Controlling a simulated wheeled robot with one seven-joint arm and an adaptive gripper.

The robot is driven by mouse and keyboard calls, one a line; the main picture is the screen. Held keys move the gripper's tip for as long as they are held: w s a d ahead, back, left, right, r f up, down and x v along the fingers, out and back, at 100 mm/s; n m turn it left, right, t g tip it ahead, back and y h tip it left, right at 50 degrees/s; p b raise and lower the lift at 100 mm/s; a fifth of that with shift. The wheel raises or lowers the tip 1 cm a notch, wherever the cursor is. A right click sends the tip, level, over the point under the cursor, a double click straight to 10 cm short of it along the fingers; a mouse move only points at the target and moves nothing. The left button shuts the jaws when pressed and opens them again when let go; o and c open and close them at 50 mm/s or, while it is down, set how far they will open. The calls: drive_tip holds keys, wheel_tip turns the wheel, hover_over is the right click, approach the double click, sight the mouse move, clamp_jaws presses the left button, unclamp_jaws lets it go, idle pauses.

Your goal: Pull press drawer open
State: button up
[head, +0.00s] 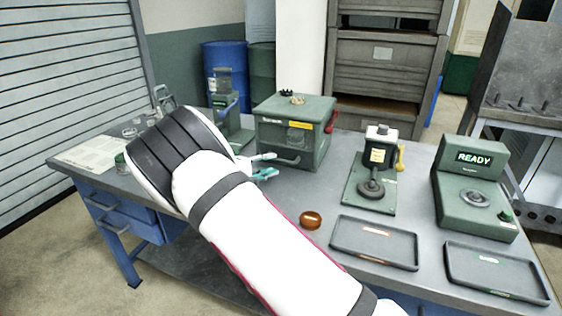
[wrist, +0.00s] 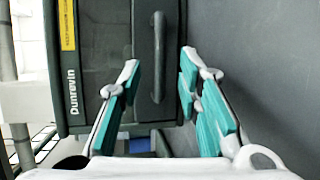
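The green press box (head: 290,118) stands on the bench, with a yellow label on its front and a dark bar handle (head: 280,158) low on that front. In the wrist view the front panel (wrist: 97,40) reads "Dunrevin" and the handle (wrist: 158,45) lies between the finger lines. My gripper (head: 268,165) is at the handle; in the wrist view the gripper (wrist: 160,68) has its teal fingers apart, one on each side of the handle's lower end. A gap shows on both sides, so it does not grip. The drawer front looks flush with the box.
A red lever (head: 332,121) is on the box's right side. A green device (head: 222,105) stands close on its left. Bare bench lies before the box.

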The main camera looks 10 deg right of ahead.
sight(279, 161)
drive_tip(key=x, duration=0.6)
clamp_jaws()
